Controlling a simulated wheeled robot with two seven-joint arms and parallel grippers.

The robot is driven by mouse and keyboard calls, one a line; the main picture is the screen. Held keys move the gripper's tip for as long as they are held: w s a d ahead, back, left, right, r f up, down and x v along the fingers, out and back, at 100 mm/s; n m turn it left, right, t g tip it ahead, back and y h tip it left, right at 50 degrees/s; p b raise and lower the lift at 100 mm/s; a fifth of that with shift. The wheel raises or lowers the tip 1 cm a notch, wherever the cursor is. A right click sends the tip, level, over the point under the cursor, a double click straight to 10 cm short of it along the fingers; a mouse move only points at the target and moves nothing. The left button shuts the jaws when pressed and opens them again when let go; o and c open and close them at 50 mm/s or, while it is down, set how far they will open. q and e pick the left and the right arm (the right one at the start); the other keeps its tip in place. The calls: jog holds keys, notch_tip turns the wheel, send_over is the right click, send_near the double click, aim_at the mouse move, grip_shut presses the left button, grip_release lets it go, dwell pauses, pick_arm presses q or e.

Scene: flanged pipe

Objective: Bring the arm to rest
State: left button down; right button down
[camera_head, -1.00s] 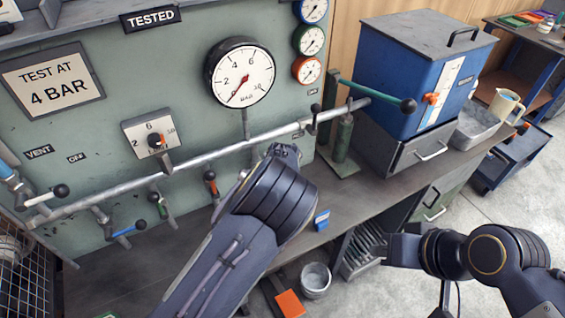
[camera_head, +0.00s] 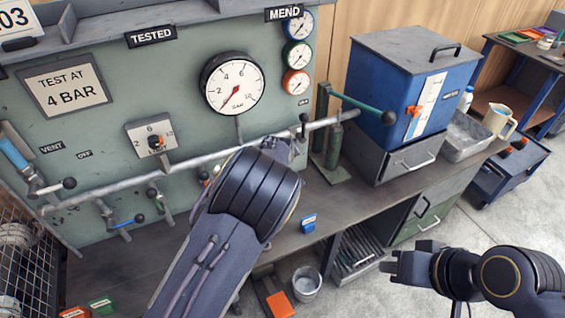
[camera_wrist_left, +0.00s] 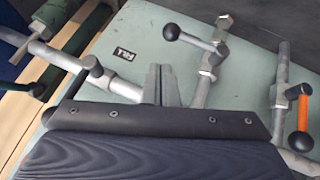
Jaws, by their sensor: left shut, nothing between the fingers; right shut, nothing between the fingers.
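My left arm (camera_head: 245,205) comes in from the lower left and reaches over the bench toward the pipe panel. Its gripper is hidden behind the wrist in the head view. In the left wrist view the left gripper (camera_wrist_left: 161,84) shows with its fingers together and empty, among the pipes and black-knobbed valve levers. I cannot tell whether it touches a pipe. My right gripper (camera_head: 388,266) is shut and empty, in front of the bench over the floor at the lower right.
A pale pipe (camera_head: 120,183) with valve levers runs across the green panel (camera_head: 110,130) below a gauge (camera_head: 232,84). A blue tank (camera_head: 400,90) stands on the bench to the right. A bucket (camera_head: 306,284) is on the floor. Open floor lies right of the bench.

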dwell(0.3)
pick_arm(q)
jog(key=s+a+r+g+h, duration=0.1)
jog(key=s+a+r+h, duration=0.1)
jog(key=s+a+r, duration=0.65)
jog(key=s+a+r+g+h, duration=0.2)
jog(key=s+a+r, duration=0.3)
jog(key=s+a, duration=0.55)
jog(key=s+a+m, duration=0.2)
jog(key=s, duration=0.9)
jog(key=s+a+r+m, duration=0.1)
jog(key=s+a+m, duration=0.1)
jog(key=s, duration=0.9)
jog(key=shift+s+a+t+y, duration=0.25)
jog(key=shift+t+y, duration=0.15)
jog(key=shift+s+a, duration=0.1)
